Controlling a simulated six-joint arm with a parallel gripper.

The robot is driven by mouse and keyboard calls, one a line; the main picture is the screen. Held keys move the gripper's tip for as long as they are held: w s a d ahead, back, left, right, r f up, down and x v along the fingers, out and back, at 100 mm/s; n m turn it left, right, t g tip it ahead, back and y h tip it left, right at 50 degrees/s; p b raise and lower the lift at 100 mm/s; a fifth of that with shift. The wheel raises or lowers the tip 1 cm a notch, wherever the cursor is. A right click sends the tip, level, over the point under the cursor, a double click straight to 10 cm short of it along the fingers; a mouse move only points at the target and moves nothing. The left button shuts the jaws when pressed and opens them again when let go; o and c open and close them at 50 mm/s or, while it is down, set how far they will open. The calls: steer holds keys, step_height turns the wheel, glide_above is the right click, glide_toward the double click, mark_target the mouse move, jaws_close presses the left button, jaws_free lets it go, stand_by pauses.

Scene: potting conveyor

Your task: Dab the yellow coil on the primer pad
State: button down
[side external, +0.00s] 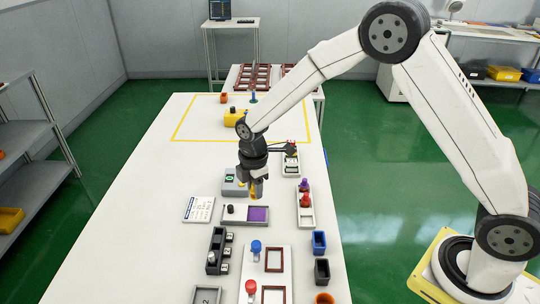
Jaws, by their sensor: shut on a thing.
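My gripper (257,191) is above the worktable, pointing down and shut on a small yellow thing, the yellow coil (252,192), which is mostly hidden by the fingers. The primer pad seems to be the purple patch (258,215) in a grey tray (244,206) with a black knob (230,209) at its left. The gripper is just above and behind the purple patch in this view. The coil looks apart from the patch, but I cannot tell the exact gap.
A grey box with a green button (229,184) stands close behind the tray. A printed card (199,209) lies left. A holder with red and purple knobs (305,212) stands right. A black fixture (213,252) and blue-knobbed stamp (256,249) are in front. The table's left side is clear.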

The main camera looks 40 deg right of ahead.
mark_target(256, 214)
steer(key=shift+f, duration=0.15)
steer(key=shift+f, duration=2.75)
steer(key=shift+s+f, duration=0.1)
steer(key=shift+f, duration=0.55)
stand_by(0.7)
steer(key=shift+r, duration=0.15)
steer(key=shift+r, duration=3.45)
steer(key=shift+d, duration=0.1)
